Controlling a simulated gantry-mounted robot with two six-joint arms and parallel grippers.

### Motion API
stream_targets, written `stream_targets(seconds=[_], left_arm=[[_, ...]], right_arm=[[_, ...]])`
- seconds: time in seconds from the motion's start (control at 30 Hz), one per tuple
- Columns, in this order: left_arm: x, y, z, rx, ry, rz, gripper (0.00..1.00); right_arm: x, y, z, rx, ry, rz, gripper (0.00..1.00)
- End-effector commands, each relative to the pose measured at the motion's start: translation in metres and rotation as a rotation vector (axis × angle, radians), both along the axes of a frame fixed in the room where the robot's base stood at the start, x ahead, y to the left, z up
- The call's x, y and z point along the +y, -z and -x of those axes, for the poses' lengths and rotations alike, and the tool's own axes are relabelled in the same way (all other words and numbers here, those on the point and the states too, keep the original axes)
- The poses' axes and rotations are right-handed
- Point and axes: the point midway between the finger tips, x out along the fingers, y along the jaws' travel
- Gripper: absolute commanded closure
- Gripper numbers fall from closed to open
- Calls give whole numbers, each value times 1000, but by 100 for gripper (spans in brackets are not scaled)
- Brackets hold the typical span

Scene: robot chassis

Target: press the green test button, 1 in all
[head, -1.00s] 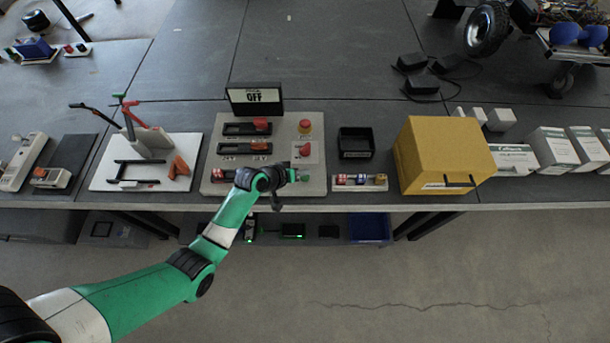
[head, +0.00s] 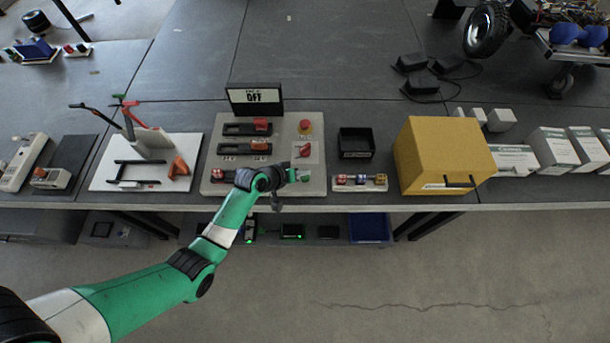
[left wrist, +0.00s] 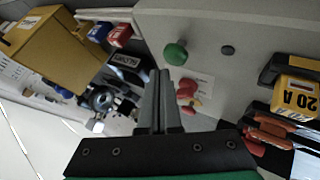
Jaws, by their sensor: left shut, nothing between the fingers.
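The green test button (head: 305,177) is at the lower right of the grey control panel (head: 212,180). In the left wrist view the button (left wrist: 175,53) stands out as a round green knob on the panel. My left gripper (head: 288,175) is shut and empty, over the panel's lower right edge beside the button. In the left wrist view its fingertips (left wrist: 160,74) lie just short of and slightly left of the button. I cannot tell whether they touch it. The display (head: 254,98) behind the panel reads OFF. My right gripper is not in view.
A red rotary knob (head: 304,150) and a red mushroom button (head: 305,127) are above the green button. A strip with several coloured blocks (head: 360,183), a black tray (head: 356,143) and a yellow box (head: 440,150) stand to the right. The bench's front edge is close.

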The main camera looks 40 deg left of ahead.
Motion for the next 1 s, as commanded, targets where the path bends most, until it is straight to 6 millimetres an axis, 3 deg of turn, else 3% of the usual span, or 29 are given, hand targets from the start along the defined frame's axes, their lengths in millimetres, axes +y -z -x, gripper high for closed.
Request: stream_targets(seconds=[1.0], left_arm=[[0, 9, 0, 0, 0, 0, 100]], right_arm=[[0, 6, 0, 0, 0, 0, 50]])
